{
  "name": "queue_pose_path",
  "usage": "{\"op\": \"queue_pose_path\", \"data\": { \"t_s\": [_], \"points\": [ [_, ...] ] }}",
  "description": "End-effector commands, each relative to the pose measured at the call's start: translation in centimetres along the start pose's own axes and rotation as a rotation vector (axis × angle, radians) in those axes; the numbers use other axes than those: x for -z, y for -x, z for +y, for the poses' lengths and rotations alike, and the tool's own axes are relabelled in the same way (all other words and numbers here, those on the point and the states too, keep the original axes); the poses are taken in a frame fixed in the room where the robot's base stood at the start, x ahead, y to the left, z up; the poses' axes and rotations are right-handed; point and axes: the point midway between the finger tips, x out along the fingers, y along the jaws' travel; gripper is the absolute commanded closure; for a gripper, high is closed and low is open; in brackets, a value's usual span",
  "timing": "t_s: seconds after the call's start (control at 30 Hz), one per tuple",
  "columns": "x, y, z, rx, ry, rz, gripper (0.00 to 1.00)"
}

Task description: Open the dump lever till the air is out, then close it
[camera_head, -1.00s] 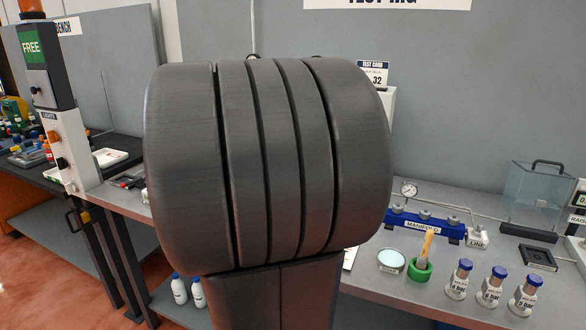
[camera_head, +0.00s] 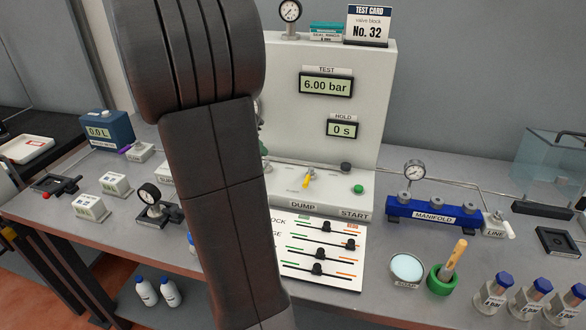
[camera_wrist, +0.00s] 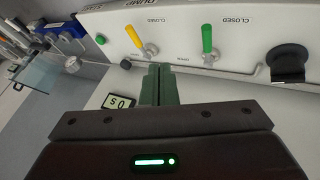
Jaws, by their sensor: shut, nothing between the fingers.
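The rig's yellow dump lever (camera_head: 308,180) sits above the DUMP label (camera_head: 303,206) in the head view. In the wrist view, which is upside down, the yellow lever (camera_wrist: 133,36) points away from my gripper, with small OPEN and CLOSED marks by its pivot. My gripper (camera_wrist: 158,72) has green fingers pressed together, empty, just short of the lever's pivot and apart from the handle. The TEST display (camera_head: 326,85) reads 6.00 bar. The HOLD display (camera_head: 342,129) reads 0 s.
A green-handled lever (camera_wrist: 207,38) stands beside the yellow one, with a black knob (camera_wrist: 290,62) past it. The green START button (camera_head: 358,189) and a black knob (camera_head: 346,167) lie right of the dump lever. A blue manifold (camera_head: 432,212) stands farther right.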

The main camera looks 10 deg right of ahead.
Motion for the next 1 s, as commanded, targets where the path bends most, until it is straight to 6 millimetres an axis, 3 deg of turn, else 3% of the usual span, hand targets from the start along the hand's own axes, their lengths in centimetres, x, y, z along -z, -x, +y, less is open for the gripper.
{"op": "queue_pose_path", "data": {
  "t_s": [0.23,0.37,0.8,1.0],
  "points": [
    [0.0,-0.2,0.0,0.000,0.001,-0.001,1.00],
    [-0.1,-1.3,0.1,-0.004,0.002,-0.003,1.00],
    [-0.1,-10.1,0.1,-0.003,0.002,-0.006,1.00],
    [-0.2,-11.6,2.5,-0.001,0.000,-0.002,1.00]
  ]
}}
